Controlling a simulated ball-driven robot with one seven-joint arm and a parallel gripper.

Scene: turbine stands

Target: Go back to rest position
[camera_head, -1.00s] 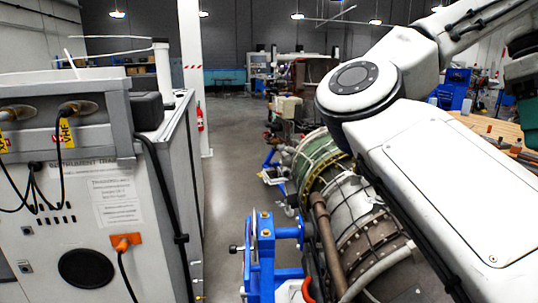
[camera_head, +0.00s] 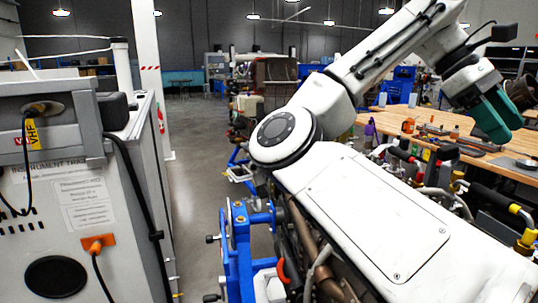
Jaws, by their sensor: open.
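My white arm crosses the right half of the head view, from the lower right up to its elbow at the middle and then up toward the top right. My gripper (camera_head: 497,117), with teal fingers, hangs from the arm's end at the upper right. It is open and holds nothing that I can see. In the picture it appears over the wooden workbench (camera_head: 462,155). My arm hides much of the turbine engine on its blue stand (camera_head: 240,245).
A grey instrument cabinet (camera_head: 130,190) with cables stands close on the left. A clear floor aisle (camera_head: 200,200) runs between it and the blue stand. Tools lie on the workbench at the right. A white column (camera_head: 150,80) rises behind the cabinet.

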